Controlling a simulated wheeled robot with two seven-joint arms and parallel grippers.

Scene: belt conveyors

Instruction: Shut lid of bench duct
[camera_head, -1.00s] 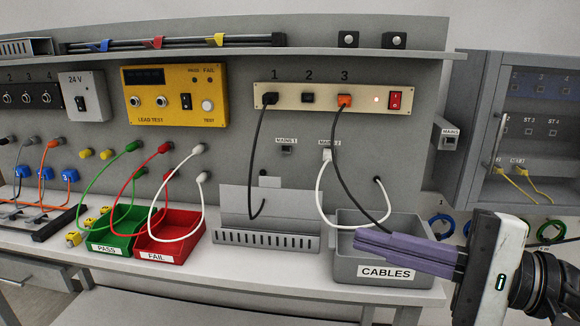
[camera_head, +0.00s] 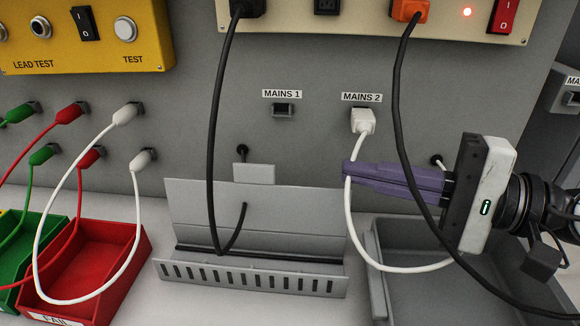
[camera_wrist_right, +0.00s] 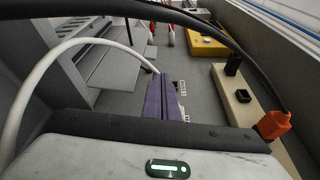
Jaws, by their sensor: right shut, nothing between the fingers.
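The grey bench duct (camera_head: 250,280) is a slotted trough on the bench. Its lid (camera_head: 290,215) stands raised at the back, leaning toward the wall panel, so the duct is open. A black cable (camera_head: 213,130) hangs from the top outlet strip and loops down in front of the lid to the duct. My right gripper (camera_head: 346,171) is shut and empty, its purple fingers pointing left, just right of and above the lid's upper right corner. The fingers also show in the right wrist view (camera_wrist_right: 164,98), with grey plates at upper left. My left gripper is out of view.
A white cable (camera_head: 353,215) from MAINS 2 runs close to my fingertips. A second black cable (camera_head: 398,110) hangs from the orange plug (camera_head: 408,10) and crosses before my gripper. A grey bin (camera_head: 385,295) stands right of the duct, a red bin (camera_head: 110,250) left.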

